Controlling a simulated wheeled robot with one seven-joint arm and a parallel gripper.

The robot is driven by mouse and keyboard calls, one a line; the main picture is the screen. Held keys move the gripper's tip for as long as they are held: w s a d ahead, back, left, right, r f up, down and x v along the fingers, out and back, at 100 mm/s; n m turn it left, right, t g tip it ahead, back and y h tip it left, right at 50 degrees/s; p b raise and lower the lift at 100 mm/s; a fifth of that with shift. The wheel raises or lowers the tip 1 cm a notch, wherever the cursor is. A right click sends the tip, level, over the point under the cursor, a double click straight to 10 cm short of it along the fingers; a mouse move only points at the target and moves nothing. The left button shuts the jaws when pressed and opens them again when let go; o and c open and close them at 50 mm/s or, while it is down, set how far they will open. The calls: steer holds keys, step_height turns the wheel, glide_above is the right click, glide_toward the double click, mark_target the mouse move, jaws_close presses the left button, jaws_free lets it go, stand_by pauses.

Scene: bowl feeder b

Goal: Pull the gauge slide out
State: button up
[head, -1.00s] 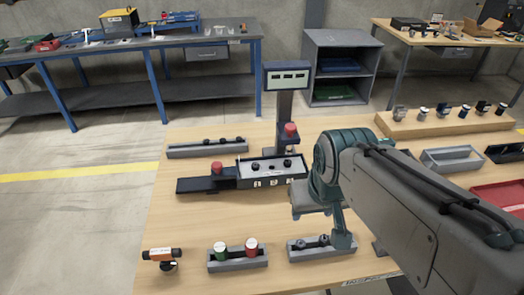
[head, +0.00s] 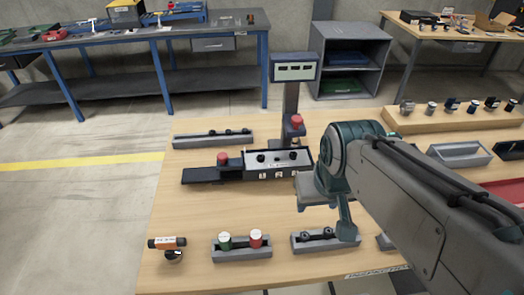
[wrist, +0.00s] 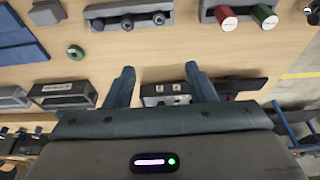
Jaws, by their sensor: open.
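The gauge station (head: 277,176) stands on the wooden bench in the head view, a dark block with two black knobs on top and small white labels on its front. A flat black slide (head: 200,174) sticks out of its left side, with a red knob (head: 222,158) standing by the junction. My gripper (wrist: 158,78) is open and empty in the wrist view, with part of the station (wrist: 166,91) showing between and beyond its fingers. The slide (wrist: 240,85) shows to the right there. In the head view my arm hides most of the gripper, which is right of the station.
A post with a display (head: 294,68) rises behind the station.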

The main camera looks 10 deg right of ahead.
steer(key=shift+o, duration=0.2)
step_height(320, 180, up, 3)
steer(key=m+g, duration=0.3)
steer(key=m, duration=0.6)
glide_above(222, 155)
step_height(222, 155, down, 13)
steer(key=shift+f+p, duration=0.2)
steer(key=shift+p, duration=0.95)
jaws_close()
